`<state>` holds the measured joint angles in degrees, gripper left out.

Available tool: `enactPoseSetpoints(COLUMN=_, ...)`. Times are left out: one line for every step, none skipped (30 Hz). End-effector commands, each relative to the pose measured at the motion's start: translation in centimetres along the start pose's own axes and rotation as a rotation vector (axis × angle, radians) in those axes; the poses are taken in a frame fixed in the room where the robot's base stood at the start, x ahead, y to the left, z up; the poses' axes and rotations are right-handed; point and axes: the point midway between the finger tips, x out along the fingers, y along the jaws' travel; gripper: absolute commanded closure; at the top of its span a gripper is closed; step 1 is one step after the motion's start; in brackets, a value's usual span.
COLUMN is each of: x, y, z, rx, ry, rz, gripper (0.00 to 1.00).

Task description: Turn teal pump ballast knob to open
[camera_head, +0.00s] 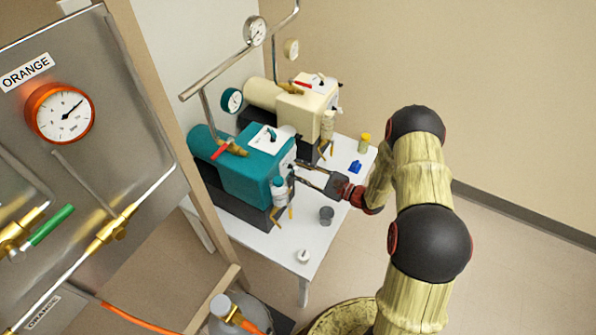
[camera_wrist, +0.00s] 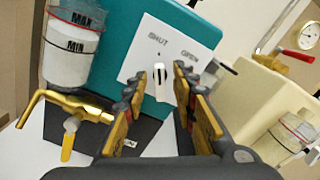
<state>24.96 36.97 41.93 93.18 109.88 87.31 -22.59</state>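The teal pump (camera_head: 255,172) stands on the white table beside the cream pump. Its end face fills the upper middle of the wrist view, with a white plate (camera_wrist: 145,40) marked SHUT and OPEN. A small white knob with a dark mark (camera_wrist: 159,74) sits on this plate. Its long axis is nearly upright in the picture, its upper end below the word SHUT. My gripper (camera_wrist: 160,92) is open, one finger on each side of the knob, with visible gaps. In the head view my gripper (camera_head: 303,172) is at the pump's right end; the knob is not clear there.
A MAX/MIN sight glass (camera_wrist: 72,48) and brass drain tap (camera_wrist: 68,107) are left of the plate. The cream pump (camera_head: 305,108) is close behind. A grey cup (camera_head: 326,215), blue item (camera_head: 355,167) and yellow-capped jar (camera_head: 364,142) stand on the white table (camera_head: 290,240).

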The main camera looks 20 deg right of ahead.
Motion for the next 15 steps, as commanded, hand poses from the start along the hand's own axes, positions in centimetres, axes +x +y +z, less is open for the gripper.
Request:
enactPoseSetpoints(x=0.41, y=0.09, z=-0.02, rx=0.000, ry=-0.001, rz=0.001, gripper=0.73)
enactPoseSetpoints(x=0.57, y=0.07, z=-0.01, rx=0.000, ry=-0.001, rz=0.001, gripper=0.73)
enactPoseSetpoints(x=0.71, y=0.05, z=-0.01, rx=0.000, ry=0.000, rz=0.000, gripper=0.73)
enactPoseSetpoints(x=0.77, y=0.04, z=0.00, rx=0.000, ry=0.000, rz=0.000, gripper=0.73)
enactPoseSetpoints(x=0.82, y=0.02, z=0.00, rx=0.000, ry=0.000, rz=0.000, gripper=0.73)
enactPoseSetpoints(x=0.85, y=0.01, z=0.01, rx=0.000, ry=0.000, rz=0.000, gripper=0.73)
enactPoseSetpoints(x=0.85, y=0.01, z=0.01, rx=0.000, ry=0.000, rz=0.000, gripper=0.73)
enactPoseSetpoints(x=0.85, y=0.00, z=0.01, rx=0.000, ry=0.000, rz=0.000, gripper=0.73)
enactPoseSetpoints(x=0.84, y=0.00, z=0.02, rx=0.000, ry=0.000, rz=0.000, gripper=0.73)
enactPoseSetpoints(x=0.84, y=0.00, z=0.02, rx=0.000, ry=0.000, rz=0.000, gripper=0.73)
enactPoseSetpoints(x=0.84, y=0.00, z=0.02, rx=0.000, ry=0.000, rz=0.000, gripper=0.73)
enactPoseSetpoints(x=0.84, y=0.00, z=0.02, rx=0.000, ry=0.000, rz=0.000, gripper=0.74)
enactPoseSetpoints(x=0.84, y=0.00, z=0.03, rx=0.000, ry=0.000, rz=0.000, gripper=0.76)
enactPoseSetpoints(x=0.83, y=0.00, z=0.03, rx=0.000, ry=0.000, rz=0.000, gripper=0.77)
enactPoseSetpoints(x=0.83, y=0.00, z=0.02, rx=0.000, ry=0.000, rz=0.000, gripper=0.80)
